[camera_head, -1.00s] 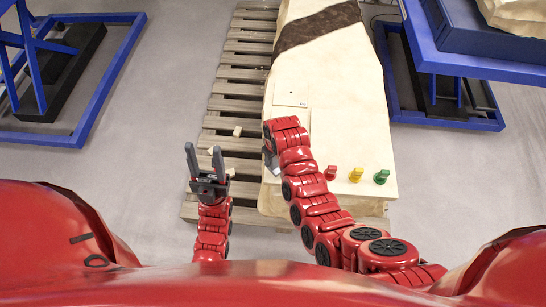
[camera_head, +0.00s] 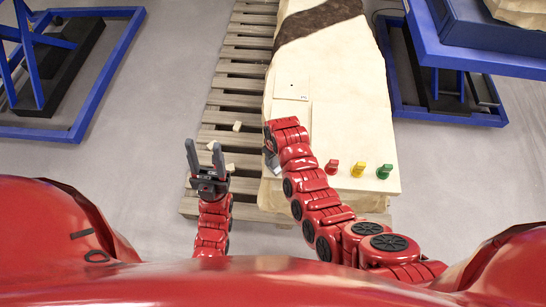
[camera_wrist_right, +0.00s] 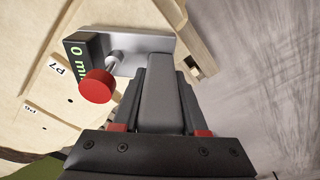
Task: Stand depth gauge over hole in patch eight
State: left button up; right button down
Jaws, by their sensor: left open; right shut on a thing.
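My right gripper (camera_wrist_right: 163,80) is shut on the depth gauge (camera_wrist_right: 155,50), seen in the right wrist view. The gauge has a grey post, a flat metal plate, a dark display beginning "0 m" and a red knob (camera_wrist_right: 96,86). In the head view my right arm hides most of that gripper, at the pale slab's left edge. A square patch (camera_head: 300,92) with a small dark hole lies on the slab (camera_head: 345,85) beyond the arm; its label is unreadable there. Patches P7 and P6 with holes show in the wrist view. My left gripper (camera_head: 203,146) is open and empty.
Red (camera_head: 332,167), yellow (camera_head: 357,169) and green (camera_head: 384,171) pieces stand on the slab's near right. A wooden pallet (camera_head: 228,85) lies under it. Small pale blocks lie near my left gripper. Blue-framed lifts stand at left and right.

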jog(key=shift+f+b, duration=0.35)
jog(key=shift+f, duration=0.1)
jog(key=shift+c, duration=1.8)
grip_release()
